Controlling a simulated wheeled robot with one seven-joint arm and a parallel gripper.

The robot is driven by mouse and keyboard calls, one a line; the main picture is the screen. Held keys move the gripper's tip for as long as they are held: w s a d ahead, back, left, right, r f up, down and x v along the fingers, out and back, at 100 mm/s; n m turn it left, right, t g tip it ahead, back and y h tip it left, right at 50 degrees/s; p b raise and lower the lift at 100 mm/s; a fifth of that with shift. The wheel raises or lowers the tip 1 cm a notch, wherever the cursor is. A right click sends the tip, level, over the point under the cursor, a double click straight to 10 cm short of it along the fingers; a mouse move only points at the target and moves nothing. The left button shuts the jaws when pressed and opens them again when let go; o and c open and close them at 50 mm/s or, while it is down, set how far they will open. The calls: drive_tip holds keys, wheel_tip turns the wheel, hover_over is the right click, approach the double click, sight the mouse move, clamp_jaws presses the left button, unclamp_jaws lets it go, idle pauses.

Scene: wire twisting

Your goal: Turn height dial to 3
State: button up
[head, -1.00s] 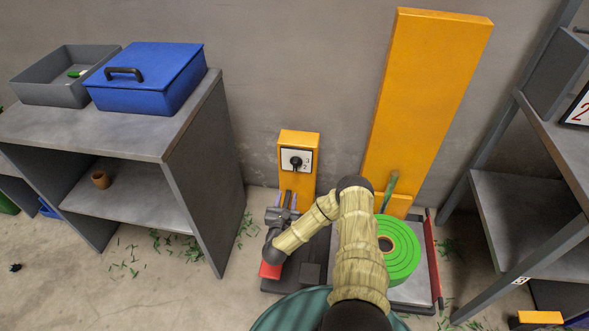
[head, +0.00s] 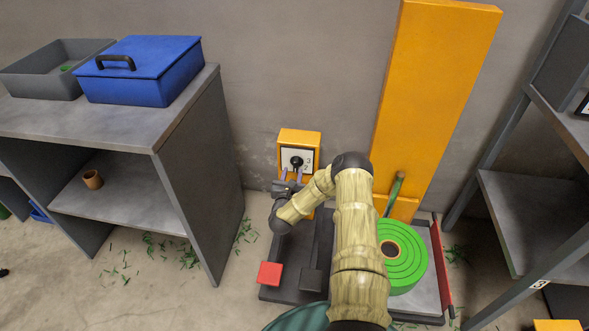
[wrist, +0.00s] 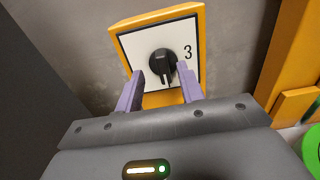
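The height dial is a black knob (wrist: 162,66) on a white plate (wrist: 130,44), set in an orange box (wrist: 203,45). In the head view the knob (head: 296,162) is on the box near the wall. A number 3 shows right of the knob in the wrist view; the lower right of the plate is partly hidden by a finger. The knob's grip points downward, slightly right. My gripper (wrist: 160,71) is open in front of the dial, its purple fingers at the knob's left and right. I cannot tell whether they touch it. In the head view my gripper (head: 292,174) is just below the knob.
A tall orange post (head: 430,100) and a green spool (head: 403,258) stand right of the dial. A red pedal (head: 270,273) is on the dark base below. A grey shelf (head: 195,170) with a blue box (head: 140,75) is at left.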

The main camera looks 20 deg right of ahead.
sight(295, 164)
drive_tip(key=b+x, duration=0.1)
drive_tip(key=x, duration=0.4)
drive_tip(key=shift+s+d, duration=0.1)
drive_tip(key=shift+d, duration=0.05)
drive_tip(key=shift+c, duration=0.2)
clamp_jaws()
